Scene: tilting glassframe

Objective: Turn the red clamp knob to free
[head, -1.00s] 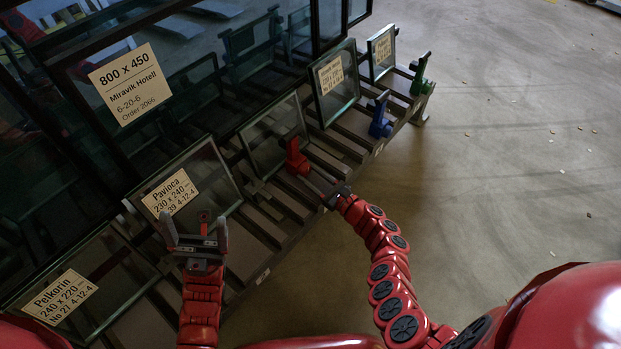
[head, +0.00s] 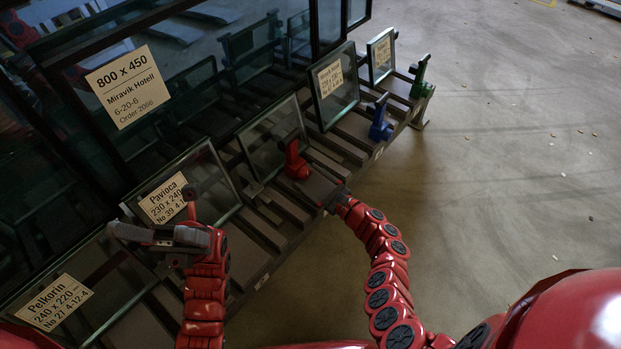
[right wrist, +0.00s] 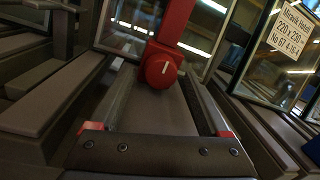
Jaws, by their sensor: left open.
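The red clamp (head: 294,160) stands upright in front of a small glass pane at the middle of the rack. In the right wrist view its round red knob (right wrist: 160,72) faces me and bears a short white mark, almost upright. My right gripper (head: 312,183) is low in front of the clamp. In the right wrist view its two fingers (right wrist: 160,92) are apart, one on each side below the knob, with nothing held; whether they touch the knob I cannot tell. My left gripper (head: 158,230) is open and empty, turned sideways in front of the Pavioca pane (head: 205,190).
A blue clamp (head: 380,120) and a green clamp (head: 420,78) stand further along the rack (head: 262,262). Several labelled panes lean on it, with the large Miravik Hotell pane (head: 150,120) behind.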

